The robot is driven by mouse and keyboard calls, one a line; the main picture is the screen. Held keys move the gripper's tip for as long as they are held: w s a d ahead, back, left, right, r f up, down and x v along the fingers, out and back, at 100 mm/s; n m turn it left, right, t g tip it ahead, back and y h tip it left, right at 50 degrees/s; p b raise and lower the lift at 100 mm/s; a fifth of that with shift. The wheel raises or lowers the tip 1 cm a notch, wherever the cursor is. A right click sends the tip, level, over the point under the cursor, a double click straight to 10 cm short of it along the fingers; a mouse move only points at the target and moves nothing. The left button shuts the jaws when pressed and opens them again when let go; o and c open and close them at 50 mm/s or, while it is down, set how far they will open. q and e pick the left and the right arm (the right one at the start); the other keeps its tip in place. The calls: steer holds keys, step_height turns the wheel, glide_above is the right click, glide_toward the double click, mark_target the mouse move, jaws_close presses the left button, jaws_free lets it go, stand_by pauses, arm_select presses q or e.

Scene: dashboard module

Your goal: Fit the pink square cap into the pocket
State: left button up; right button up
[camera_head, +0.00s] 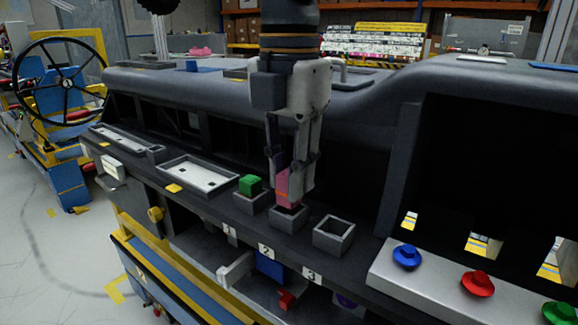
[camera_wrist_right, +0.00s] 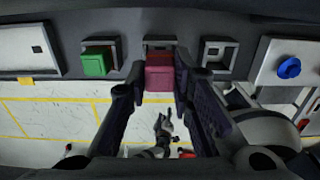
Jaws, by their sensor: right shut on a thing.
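My right gripper (camera_head: 290,188) points down and is shut on the pink square cap (camera_head: 284,200). In the right wrist view, the pink cap (camera_wrist_right: 160,74) sits between the two dark fingers (camera_wrist_right: 160,85). The cap is at the middle grey square pocket (camera_head: 288,219), above label 2. Its lower end is at or just over the opening; I cannot tell whether it has entered. In the wrist view, part of that pocket's rim (camera_wrist_right: 159,44) shows past the cap. The inside of the pocket is hidden. My left gripper is not in view.
A green block (camera_head: 250,185) sits in the pocket to the left. The pocket to the right (camera_head: 333,234) is empty. Blue (camera_head: 407,256) and red (camera_head: 478,284) knobs stand on the right panel. The dark dashboard body (camera_head: 215,90) rises behind the ledge.

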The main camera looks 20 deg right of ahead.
steer(key=shift+f, duration=0.95)
steer(key=o, duration=0.9)
steer(key=shift+f, duration=0.1)
step_height(320, 180, up, 12)
steer(key=shift+r, duration=0.1)
